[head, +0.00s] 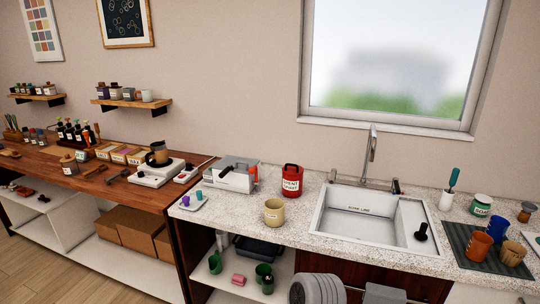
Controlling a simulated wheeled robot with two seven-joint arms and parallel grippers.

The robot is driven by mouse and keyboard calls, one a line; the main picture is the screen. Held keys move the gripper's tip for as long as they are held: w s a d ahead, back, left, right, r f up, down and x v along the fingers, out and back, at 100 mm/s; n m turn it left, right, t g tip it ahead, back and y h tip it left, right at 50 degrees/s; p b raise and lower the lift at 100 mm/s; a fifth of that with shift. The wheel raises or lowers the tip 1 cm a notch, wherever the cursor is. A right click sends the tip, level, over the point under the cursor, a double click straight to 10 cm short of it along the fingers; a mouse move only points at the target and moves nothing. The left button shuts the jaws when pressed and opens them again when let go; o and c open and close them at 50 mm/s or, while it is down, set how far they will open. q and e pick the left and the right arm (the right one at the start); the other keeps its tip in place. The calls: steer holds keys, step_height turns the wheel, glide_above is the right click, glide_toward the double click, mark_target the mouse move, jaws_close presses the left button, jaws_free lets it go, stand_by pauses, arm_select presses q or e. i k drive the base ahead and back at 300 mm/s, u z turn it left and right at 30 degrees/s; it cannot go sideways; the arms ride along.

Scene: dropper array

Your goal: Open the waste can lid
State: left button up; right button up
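The red waste can (291,183) stands upright on the speckled counter, between the grey-white box-shaped device and the sink. It has a white label whose text is only partly readable, a dark band near its top and a raised handle-like part. It is too small to tell clearly how its lid sits. Neither of my grippers shows in the head view.
A beige mug (274,212) stands just in front of the can. The sink (369,218) is to the right. Counter between can and sink is clear.

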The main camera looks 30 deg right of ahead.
mark_target(289, 169)
steer(key=z, duration=0.4)
steer(key=i, duration=0.95)
steer(key=z, duration=0.6)
